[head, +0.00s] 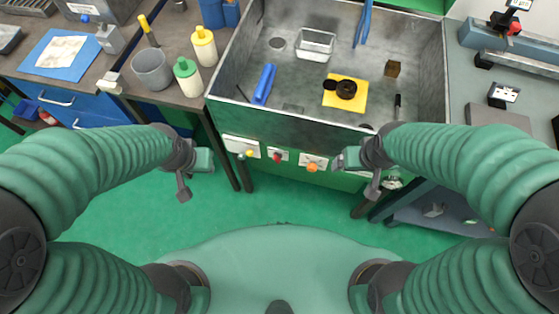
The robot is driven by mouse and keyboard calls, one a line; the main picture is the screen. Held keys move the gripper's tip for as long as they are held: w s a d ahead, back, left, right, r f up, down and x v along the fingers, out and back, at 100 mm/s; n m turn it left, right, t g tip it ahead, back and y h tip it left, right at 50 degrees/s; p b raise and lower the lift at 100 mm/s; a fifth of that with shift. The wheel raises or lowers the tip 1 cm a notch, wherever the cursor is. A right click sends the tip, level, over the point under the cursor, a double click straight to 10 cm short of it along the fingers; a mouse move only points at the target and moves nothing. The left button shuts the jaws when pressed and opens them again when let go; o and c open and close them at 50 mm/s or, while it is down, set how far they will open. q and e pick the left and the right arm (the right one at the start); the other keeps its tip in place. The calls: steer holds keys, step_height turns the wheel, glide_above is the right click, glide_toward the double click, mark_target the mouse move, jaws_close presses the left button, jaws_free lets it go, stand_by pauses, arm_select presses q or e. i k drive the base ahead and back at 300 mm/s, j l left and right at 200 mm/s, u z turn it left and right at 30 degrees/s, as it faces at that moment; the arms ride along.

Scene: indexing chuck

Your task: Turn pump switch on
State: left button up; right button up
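A metal wash tank (225,70) stands ahead of me, with a row of controls on its green front face. The row has a white plate (241,146) with small yellow and green knobs, a plate with a red knob (277,155), and a plate with an orange knob (312,167). I cannot tell which one is the pump switch. My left gripper (194,174) hangs left of the controls, apart from them. My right gripper (358,172) is right of the orange knob, close to it in the picture. Neither visibly holds anything; their finger openings are unclear.
Bottles and a grey cup (152,70) stand on the left bench. A grey bench (470,85) is at right. Green floor is clear below.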

mark_target(277, 156)
steer(key=k+j+u, duration=0.2)
steer(key=j, duration=0.15)
steer(key=k+j+u, duration=0.15)
steer(key=j, duration=0.2)
steer(key=k+j+u, duration=0.2)
steer(key=j, duration=0.2)
